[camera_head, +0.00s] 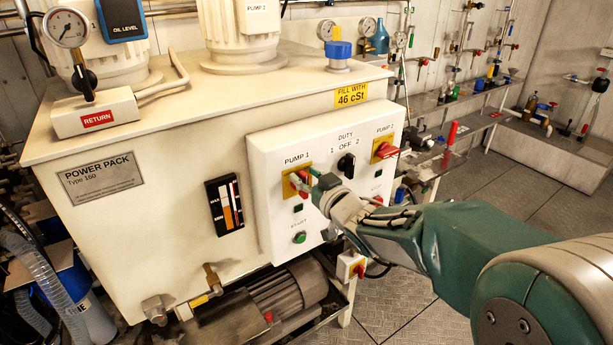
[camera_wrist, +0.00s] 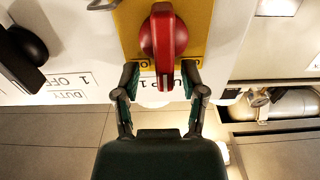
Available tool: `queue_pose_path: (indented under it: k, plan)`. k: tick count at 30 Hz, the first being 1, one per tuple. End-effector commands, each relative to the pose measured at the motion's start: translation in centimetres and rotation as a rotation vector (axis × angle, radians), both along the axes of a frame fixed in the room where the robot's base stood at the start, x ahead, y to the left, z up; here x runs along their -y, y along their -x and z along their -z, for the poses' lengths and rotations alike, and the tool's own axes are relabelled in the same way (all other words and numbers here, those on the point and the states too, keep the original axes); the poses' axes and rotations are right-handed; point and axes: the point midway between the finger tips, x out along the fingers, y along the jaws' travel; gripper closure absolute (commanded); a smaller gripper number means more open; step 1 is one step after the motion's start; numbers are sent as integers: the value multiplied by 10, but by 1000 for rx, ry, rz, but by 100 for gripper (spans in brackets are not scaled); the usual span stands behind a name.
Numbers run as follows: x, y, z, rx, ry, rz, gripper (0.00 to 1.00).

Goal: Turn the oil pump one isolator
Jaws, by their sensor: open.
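The pump one isolator is a red rotary handle (camera_wrist: 164,35) on a yellow plate (camera_wrist: 193,20). It also shows in the head view, where the yellow plate (camera_head: 287,187) sits under the PUMP 1 label and my gripper partly hides the handle. In the wrist view the picture is upside down, and the handle's long grip runs straight up and down. My gripper (camera_wrist: 160,74) is open, with one finger on each side of the handle's near end. Small gaps show between fingers and handle. In the head view my gripper (camera_head: 312,181) is right at the isolator.
A black DUTY selector (camera_head: 346,164) and a red PUMP 2 isolator (camera_head: 386,150) are to the right on the same white panel. A green start button (camera_head: 299,237) lies below. A motor (camera_head: 285,297) stands under the tank. Floor at right is clear.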

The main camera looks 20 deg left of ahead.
Motion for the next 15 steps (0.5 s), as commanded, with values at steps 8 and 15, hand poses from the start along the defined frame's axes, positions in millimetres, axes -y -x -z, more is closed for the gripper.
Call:
queue_pose_path:
  k: [8,15]
  plan:
    - [0,0,0,-1,1,0,72]
    - [2,1,-1,0,-1,0,100]
